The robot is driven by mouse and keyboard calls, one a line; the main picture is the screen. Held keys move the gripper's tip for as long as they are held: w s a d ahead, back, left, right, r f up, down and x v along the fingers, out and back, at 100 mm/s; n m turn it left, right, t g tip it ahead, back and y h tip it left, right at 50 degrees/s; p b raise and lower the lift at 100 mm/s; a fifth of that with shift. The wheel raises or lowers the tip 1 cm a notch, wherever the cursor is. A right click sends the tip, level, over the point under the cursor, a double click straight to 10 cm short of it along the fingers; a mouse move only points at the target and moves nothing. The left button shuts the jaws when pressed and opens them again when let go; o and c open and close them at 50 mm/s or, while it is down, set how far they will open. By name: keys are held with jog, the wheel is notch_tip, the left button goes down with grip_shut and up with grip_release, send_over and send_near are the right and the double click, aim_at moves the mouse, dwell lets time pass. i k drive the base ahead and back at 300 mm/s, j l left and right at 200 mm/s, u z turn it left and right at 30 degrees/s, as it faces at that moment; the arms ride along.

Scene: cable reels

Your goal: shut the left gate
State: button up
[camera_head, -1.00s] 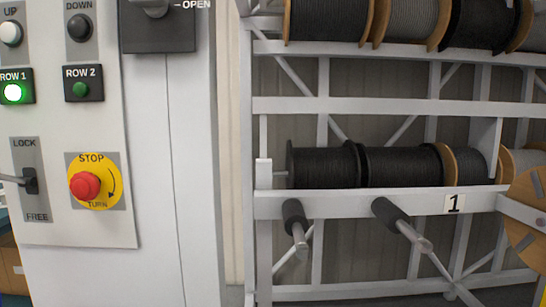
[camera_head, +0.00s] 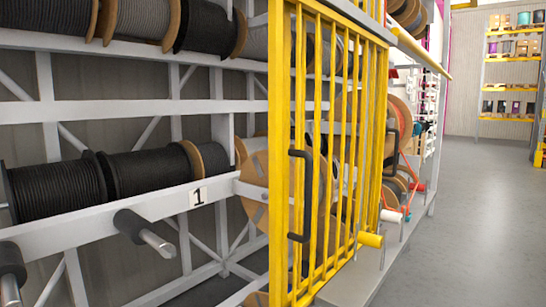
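A yellow barred gate (camera_head: 280,150) stands upright in front of the cable rack, right of the middle in the head view. A black pull handle (camera_head: 308,198) is fixed on its near side. I see the gate at a steep angle, and cannot tell for sure whether it is the left gate or how far it stands open. A yellow rod end (camera_head: 370,240) sticks out low on its right. My gripper is not in view.
The grey rack (camera_head: 100,215) holds black cable reels (camera_head: 55,192) and a plate marked 1 (camera_head: 198,197). Grey-tipped posts (camera_head: 135,228) jut out from its front beam. Open grey floor (camera_head: 470,200) lies to the right, with yellow shelving (camera_head: 510,118) at the back.

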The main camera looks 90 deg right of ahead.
aim_at(275, 7)
jog(key=j+z, duration=0.1)
jog(key=z, duration=0.4)
jog(key=j+z, duration=0.1)
jog(key=z, duration=0.4)
jog(key=k+z, duration=0.1)
jog(key=z, duration=0.4)
jog(key=i+z, duration=0.1)
jog(key=z, duration=0.35)
jog(key=i+l+z, duration=0.1)
jog(key=z, duration=0.35)
jog(key=i+z, duration=0.1)
jog(key=z, duration=0.3)
jog(key=i+l+z, duration=0.2)
jog(key=i+l+u, duration=0.25)
jog(key=l, duration=0.85)
jog(key=l+u, duration=0.25)
jog(key=l, duration=0.85)
jog(key=k+j+u, duration=0.1)
jog(key=j, duration=0.95)
